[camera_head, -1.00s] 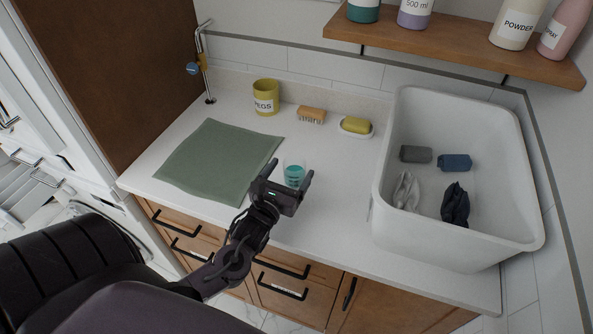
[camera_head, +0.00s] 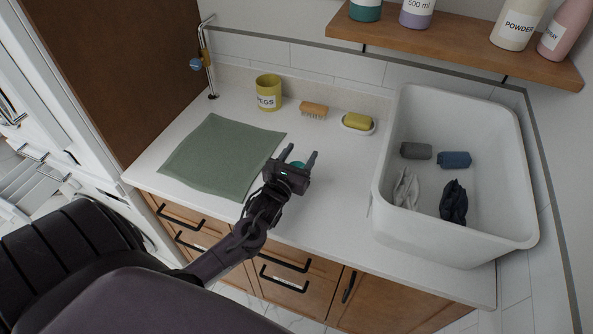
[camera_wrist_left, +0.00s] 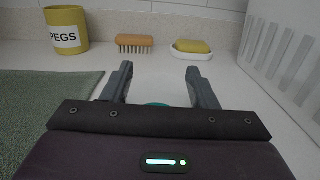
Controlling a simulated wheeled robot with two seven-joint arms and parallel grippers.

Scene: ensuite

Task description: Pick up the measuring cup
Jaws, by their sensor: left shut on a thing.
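The measuring cup (camera_head: 298,164) is a small clear cup with teal at its lower part. It stands out between the fingers of my left gripper (camera_head: 301,152), over the counter to the right of the green cloth. My left gripper is shut on it, with one finger on each side. In the left wrist view only a teal sliver of the cup (camera_wrist_left: 155,104) shows above the gripper body; the rest is hidden. I cannot tell whether the cup still touches the counter. My right gripper is not in view.
A green cloth (camera_head: 222,155) lies at left on the white counter (camera_head: 335,200). A yellow PEGS pot (camera_head: 268,93), a wooden brush (camera_head: 314,109) and a yellow soap on a dish (camera_head: 358,122) stand at the back. A white basin (camera_head: 410,235) with several cloth items is at right.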

